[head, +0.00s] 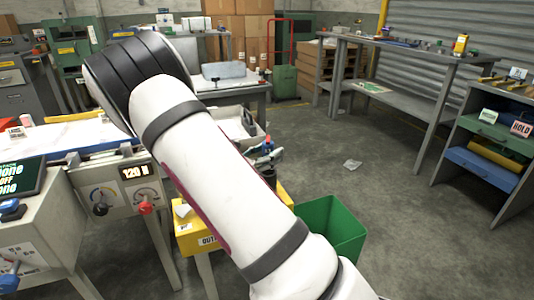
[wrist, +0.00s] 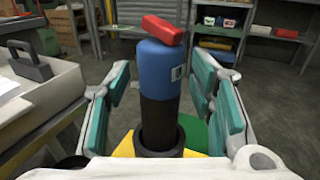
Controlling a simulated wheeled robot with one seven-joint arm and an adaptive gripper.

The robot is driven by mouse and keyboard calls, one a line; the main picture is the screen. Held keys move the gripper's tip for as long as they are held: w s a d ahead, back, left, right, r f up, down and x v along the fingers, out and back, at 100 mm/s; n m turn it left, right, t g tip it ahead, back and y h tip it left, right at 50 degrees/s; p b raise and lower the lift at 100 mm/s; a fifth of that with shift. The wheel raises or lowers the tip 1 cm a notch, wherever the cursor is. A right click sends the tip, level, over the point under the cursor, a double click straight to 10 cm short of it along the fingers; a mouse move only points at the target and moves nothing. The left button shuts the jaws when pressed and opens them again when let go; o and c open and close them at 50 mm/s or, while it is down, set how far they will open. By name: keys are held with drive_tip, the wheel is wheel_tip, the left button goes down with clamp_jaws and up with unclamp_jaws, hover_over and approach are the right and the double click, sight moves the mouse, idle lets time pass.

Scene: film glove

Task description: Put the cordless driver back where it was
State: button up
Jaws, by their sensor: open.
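A blue and black cylinder with a red top piece, apparently the cordless driver (wrist: 165,75), stands upright between my fingers in the wrist view. Its black lower end sits in a dark round ring or cup (wrist: 158,140) above a yellow surface. My gripper (wrist: 163,110) is open, with one teal-padded finger on each side of the cylinder and visible gaps to both. In the head view, the blue and red top (head: 267,144) shows just past my arm, above the yellow stand (head: 188,238). My arm hides most of the gripper there.
A green bin (head: 335,225) stands on the floor right of the yellow stand. A grey control panel (head: 125,190) with dials is at the left. A pale tray (wrist: 45,95) lies left of my gripper. A shelf unit with drawers (head: 490,150) stands at the right. The middle floor is mostly clear.

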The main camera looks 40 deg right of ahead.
drive_tip(key=s+a+p, duration=0.1)
drive_tip(key=a+p, duration=0.2)
drive_tip(key=a, duration=0.9)
drive_tip(key=s+r+m+g+y, duration=0.35)
drive_tip(key=s+r+m, duration=0.2)
drive_tip(key=s, duration=0.35)
drive_tip(key=s+r+m+g+y, duration=0.3)
drive_tip(key=s+r+m+y, duration=0.25)
drive_tip(key=s, duration=0.45)
drive_tip(key=s+a+r+m+t+y, duration=0.1)
drive_tip(key=s+a+m+y, duration=0.3)
drive_tip(key=s, duration=0.5)
drive_tip(key=s+a+m+t+y, duration=0.4)
drive_tip(key=s+a+y, duration=0.1)
drive_tip(key=s+a, duration=0.3)
drive_tip(key=shift+s+a+r, duration=0.2)
drive_tip(key=shift+s+r, duration=0.2)
drive_tip(key=shift+s, duration=0.15)
wheel_tip(320, 180, up, 27)
drive_tip(key=t+p, duration=0.4)
drive_tip(key=p, duration=2)
drive_tip(key=shift+d+f+p, duration=0.2)
drive_tip(key=shift+d+p, duration=0.1)
